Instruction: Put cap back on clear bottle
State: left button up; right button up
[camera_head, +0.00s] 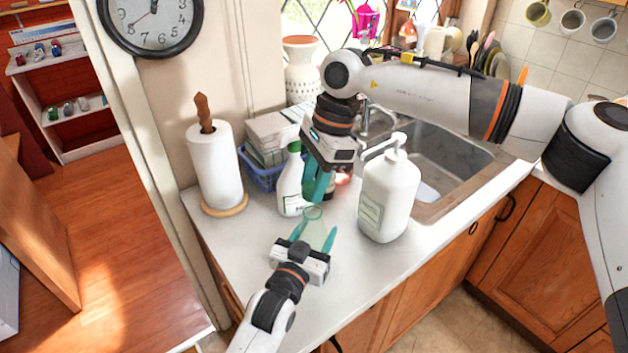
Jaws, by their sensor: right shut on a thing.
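The clear bottle (313,213) is pale green and see-through, and stands on the white counter in front of the white spray bottle. My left gripper (316,231) reaches in from below, its teal fingers spread wide on either side of the clear bottle. I cannot make out finger contact. My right gripper (316,198) points down just above the clear bottle's top, its teal fingers close together. It is shut on the cap, which is small and mostly hidden by the fingers.
A large white pump bottle (388,195) stands close on the right, and the white spray bottle (291,185) close behind. A paper towel roll (215,165), a blue basket (258,172) and the sink (450,165) surround the workspace. The counter's front edge is near.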

jog(key=shift+f, duration=0.35)
jog(key=shift+f, duration=0.9)
jog(key=shift+f, duration=0.55)
